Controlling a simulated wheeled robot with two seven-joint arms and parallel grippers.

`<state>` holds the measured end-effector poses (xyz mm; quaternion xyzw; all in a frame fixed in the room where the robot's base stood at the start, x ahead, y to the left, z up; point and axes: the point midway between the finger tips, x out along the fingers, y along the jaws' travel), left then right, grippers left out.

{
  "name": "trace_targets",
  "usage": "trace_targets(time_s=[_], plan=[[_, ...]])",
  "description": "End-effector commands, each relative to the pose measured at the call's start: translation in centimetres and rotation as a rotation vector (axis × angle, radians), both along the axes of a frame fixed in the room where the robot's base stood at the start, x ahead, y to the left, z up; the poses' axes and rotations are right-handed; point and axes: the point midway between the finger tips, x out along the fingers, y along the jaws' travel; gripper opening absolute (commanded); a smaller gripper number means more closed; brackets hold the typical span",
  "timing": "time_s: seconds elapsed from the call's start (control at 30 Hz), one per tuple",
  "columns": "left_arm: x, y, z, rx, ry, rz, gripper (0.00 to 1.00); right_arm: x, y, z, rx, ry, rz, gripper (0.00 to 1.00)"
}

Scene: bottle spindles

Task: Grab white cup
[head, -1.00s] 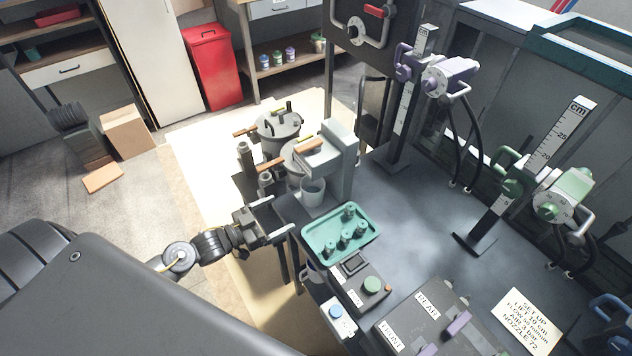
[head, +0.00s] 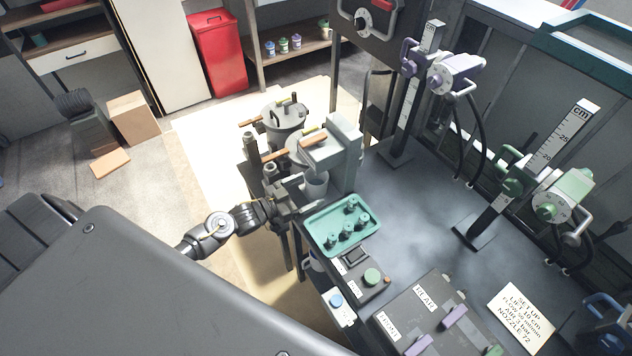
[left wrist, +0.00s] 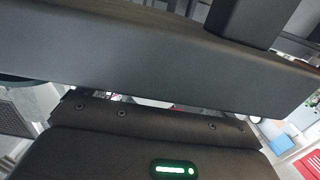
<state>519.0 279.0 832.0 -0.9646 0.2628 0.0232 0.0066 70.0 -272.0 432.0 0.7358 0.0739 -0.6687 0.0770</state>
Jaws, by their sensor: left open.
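The white cup (head: 316,184) stands upright under the grey dispenser head at the left end of the bench, partly hidden by my gripper. My left gripper (head: 298,193) is open and close to the cup's left side in the head view. Whether its fingers touch the cup or reach around it I cannot tell. The left wrist view shows mostly dark gripper parts and a green light, and I cannot make out the cup there. My right gripper is not in view.
The grey dispenser (head: 339,150) rises right behind the cup. A teal tray (head: 317,222) with several nozzles lies just in front. Lidded pots (head: 285,119) with wooden handles stand behind. A button box (head: 358,284) sits nearer. The bench's middle is clear.

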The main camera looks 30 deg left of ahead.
Motion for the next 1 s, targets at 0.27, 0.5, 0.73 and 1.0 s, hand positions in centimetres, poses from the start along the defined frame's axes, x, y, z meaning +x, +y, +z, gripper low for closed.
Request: trace_targets(time_s=[0.27,0.5,0.73,1.0], plan=[[2.0,-1.2,-0.1,0.000,0.001,0.000,0.90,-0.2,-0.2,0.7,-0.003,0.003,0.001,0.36],[2.0,-1.2,-0.1,0.001,0.001,0.000,0.82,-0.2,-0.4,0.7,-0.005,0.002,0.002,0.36],[2.0,-1.2,-0.1,0.001,0.001,0.000,0.52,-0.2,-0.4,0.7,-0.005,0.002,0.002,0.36],[2.0,-1.2,-0.1,0.000,0.000,0.000,0.41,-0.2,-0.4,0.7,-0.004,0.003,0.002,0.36]])
